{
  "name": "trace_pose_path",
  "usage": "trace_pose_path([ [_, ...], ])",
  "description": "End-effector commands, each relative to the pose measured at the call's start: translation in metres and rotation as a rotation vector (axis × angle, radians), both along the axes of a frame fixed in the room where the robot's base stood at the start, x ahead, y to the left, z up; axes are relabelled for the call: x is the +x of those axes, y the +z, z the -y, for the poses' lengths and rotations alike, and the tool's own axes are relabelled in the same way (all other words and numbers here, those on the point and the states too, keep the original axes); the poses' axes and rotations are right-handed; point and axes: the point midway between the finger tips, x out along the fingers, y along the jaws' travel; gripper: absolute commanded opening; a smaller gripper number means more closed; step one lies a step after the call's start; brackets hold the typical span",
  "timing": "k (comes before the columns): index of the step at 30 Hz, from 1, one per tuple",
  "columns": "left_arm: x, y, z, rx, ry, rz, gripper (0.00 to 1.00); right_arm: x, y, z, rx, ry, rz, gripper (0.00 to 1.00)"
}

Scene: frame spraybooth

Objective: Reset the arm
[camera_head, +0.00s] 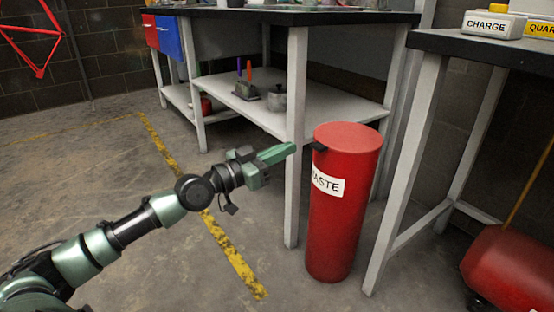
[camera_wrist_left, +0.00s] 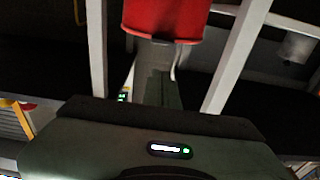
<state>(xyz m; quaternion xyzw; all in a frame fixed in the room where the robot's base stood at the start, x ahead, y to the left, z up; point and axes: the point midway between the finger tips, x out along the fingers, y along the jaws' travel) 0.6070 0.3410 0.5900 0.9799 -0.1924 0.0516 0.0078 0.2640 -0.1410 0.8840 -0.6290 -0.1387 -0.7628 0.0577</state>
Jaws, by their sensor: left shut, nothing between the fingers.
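My left arm reaches in from the lower left in the head view. Its gripper (camera_head: 288,150) is shut and empty, held out in the air in front of the workbench. Its tip appears close to the top of the red waste bin (camera_head: 336,215); I cannot tell whether they touch. In the left wrist view the closed fingers (camera_wrist_left: 155,75) point toward the red bin (camera_wrist_left: 165,18). My right gripper is in neither view.
A workbench (camera_head: 290,17) with a white lower shelf (camera_head: 325,112) stands behind the bin. A second bench (camera_head: 470,43) at right holds a CHARGE box (camera_head: 494,22). A red tank (camera_head: 512,268) lies at lower right. The floor at left, with a yellow line (camera_head: 160,143), is clear.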

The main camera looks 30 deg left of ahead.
Motion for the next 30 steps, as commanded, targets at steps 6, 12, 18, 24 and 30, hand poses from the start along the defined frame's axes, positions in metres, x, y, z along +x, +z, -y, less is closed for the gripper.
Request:
trace_pose_path([
  [6,-0.015,-0.008,-0.007,0.000,0.001,0.001,0.00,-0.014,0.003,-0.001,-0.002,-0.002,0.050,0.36],
  [12,-0.018,-0.006,-0.008,-0.001,0.001,0.003,0.00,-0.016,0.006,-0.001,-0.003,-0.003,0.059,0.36],
  [18,-0.023,-0.003,0.004,-0.023,0.006,0.038,0.00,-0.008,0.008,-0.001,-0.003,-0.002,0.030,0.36],
  [24,-0.068,0.032,0.067,-0.150,0.025,0.272,0.00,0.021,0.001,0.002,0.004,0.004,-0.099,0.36],
  [30,-0.161,0.118,0.133,-0.321,0.039,0.640,0.00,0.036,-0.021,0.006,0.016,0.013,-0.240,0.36],
])
